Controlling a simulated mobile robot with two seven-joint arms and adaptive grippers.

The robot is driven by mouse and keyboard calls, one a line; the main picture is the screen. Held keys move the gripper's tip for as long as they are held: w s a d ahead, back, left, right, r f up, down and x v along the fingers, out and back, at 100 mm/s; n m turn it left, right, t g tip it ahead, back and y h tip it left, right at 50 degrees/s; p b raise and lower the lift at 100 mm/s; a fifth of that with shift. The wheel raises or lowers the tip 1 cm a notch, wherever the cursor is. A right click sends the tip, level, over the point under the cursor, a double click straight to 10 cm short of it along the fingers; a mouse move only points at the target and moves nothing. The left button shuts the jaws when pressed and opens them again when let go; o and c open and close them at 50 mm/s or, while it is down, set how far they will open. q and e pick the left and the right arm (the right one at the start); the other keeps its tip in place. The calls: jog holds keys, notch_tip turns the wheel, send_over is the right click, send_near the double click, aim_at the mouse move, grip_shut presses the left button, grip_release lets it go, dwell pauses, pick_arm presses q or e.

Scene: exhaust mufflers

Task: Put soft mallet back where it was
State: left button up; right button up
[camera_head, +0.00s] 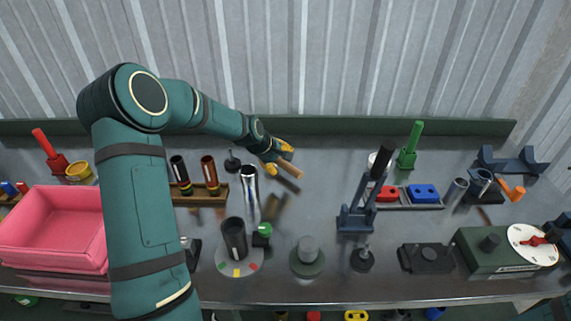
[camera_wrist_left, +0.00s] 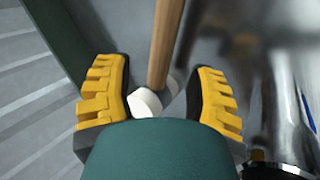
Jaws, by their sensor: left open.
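The soft mallet shows in the left wrist view as a wooden handle (camera_wrist_left: 166,45) with a white head (camera_wrist_left: 148,103). It lies between the two yellow-padded fingers of my open left gripper (camera_wrist_left: 165,98), with gaps at both sides. In the head view my left gripper (camera_head: 277,158) is at the back of the metal bench. The wooden handle (camera_head: 291,169) sticks out just beyond its fingers there, and the mallet's head is hidden. Whether the mallet touches the bench is unclear. My right gripper is not in view.
A shiny metal cylinder (camera_head: 249,184) stands close to the left gripper. A brown rack (camera_head: 211,199) with dark and red tubes is further left. A blue stand (camera_head: 355,218) holds a dark upright part to the right. A pink bin (camera_head: 52,262) sits at far left.

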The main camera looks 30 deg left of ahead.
pick_arm(q)
jog(key=v, duration=0.6)
dwell(0.4)
